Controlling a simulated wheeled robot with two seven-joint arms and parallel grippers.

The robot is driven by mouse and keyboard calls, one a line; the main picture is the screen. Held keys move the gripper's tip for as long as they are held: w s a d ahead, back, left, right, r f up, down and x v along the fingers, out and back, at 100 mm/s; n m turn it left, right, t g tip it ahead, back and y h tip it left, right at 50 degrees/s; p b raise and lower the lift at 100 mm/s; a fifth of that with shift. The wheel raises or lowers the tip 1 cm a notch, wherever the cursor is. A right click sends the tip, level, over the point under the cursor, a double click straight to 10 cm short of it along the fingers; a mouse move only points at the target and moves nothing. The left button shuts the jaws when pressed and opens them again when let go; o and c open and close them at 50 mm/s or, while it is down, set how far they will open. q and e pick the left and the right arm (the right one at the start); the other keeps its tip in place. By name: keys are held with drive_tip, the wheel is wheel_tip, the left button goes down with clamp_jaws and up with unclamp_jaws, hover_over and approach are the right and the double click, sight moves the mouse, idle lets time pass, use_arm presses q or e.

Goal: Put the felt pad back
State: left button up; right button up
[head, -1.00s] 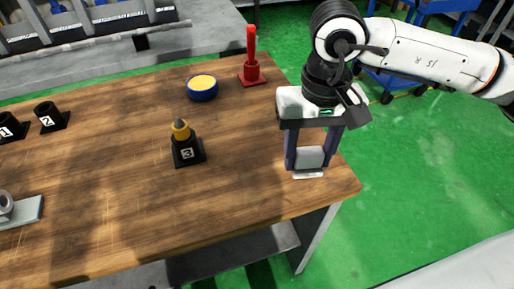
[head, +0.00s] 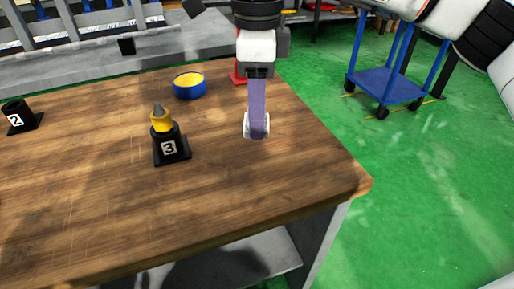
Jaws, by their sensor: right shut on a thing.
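My right gripper (head: 257,128) is seen edge-on above the right part of the wooden table. It is shut on a pale grey-white block, which I take for the felt pad (head: 247,129). The near finger hides most of the pad, and only its edges show on both sides. I cannot tell how far it is above the table. My left gripper is not in view.
A blue round tub with yellow contents (head: 189,86) and a partly hidden red stand (head: 237,77) are at the back. Black holder 3 (head: 171,152) has a yellow, grey-tipped piece in it. Holder 2 (head: 20,118) is far left. The table's (head: 250,185) front right is clear.

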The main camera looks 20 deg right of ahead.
wheel_tip(320, 180, down, 7)
drive_tip(key=shift+f, duration=0.1)
idle(0.3)
drive_tip(key=shift+f+b, duration=0.15)
drive_tip(key=shift+b, duration=0.2)
drive_tip(key=o, duration=1)
